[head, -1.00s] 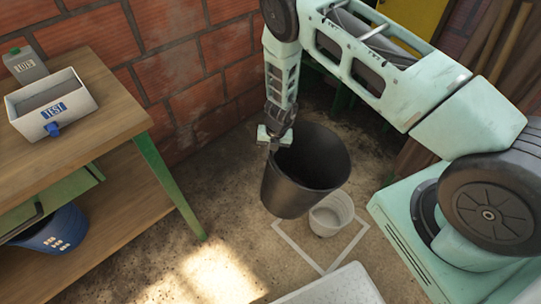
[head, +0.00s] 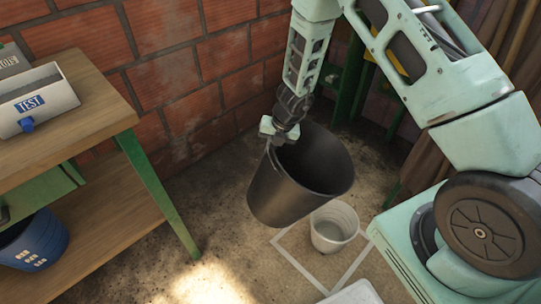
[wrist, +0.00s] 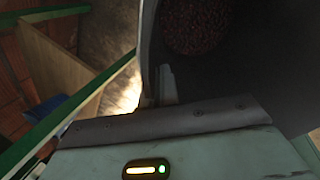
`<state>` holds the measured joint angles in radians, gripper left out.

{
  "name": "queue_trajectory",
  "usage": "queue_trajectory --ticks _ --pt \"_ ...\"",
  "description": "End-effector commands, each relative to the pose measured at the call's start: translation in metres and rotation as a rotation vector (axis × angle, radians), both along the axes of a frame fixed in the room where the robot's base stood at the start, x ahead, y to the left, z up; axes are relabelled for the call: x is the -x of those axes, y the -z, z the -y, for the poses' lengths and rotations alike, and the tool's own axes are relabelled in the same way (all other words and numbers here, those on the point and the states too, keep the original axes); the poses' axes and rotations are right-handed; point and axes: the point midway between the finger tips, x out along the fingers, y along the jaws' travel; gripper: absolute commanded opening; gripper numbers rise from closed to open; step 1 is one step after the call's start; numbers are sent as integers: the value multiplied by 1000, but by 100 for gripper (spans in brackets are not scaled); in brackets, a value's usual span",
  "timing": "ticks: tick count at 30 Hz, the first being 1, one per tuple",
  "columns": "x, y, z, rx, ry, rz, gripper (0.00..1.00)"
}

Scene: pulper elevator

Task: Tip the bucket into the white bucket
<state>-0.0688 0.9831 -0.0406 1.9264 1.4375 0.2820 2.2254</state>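The black bucket (head: 292,191) hangs in the air with its open mouth leaning to the right. My gripper (head: 277,134) is shut on its upper left rim. In the wrist view, the dark inside of the bucket (wrist: 246,75) shows a mass of small dark red pieces (wrist: 198,25) at the bottom. The white bucket (head: 334,227) stands upright on the floor, lower right of the black bucket in the head view, and appears empty. The black bucket's lower right side is close to it in the picture. I cannot tell the height between them.
White lines (head: 291,249) on the floor frame the white bucket. A wooden table (head: 92,100) with green legs stands at left, carrying a TEST box (head: 35,98). A blue bucket (head: 38,240) is on its lower shelf. A brick wall (head: 190,70) is behind.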

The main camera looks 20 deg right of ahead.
Motion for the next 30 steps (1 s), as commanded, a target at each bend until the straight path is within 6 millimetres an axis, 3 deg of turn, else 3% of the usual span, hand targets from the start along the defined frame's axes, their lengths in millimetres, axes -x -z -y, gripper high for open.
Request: queue_trajectory --ticks 7,30 --pt "1 -12 2 -47 0 34 0" --pt "13 -24 23 -178 2 117 0"
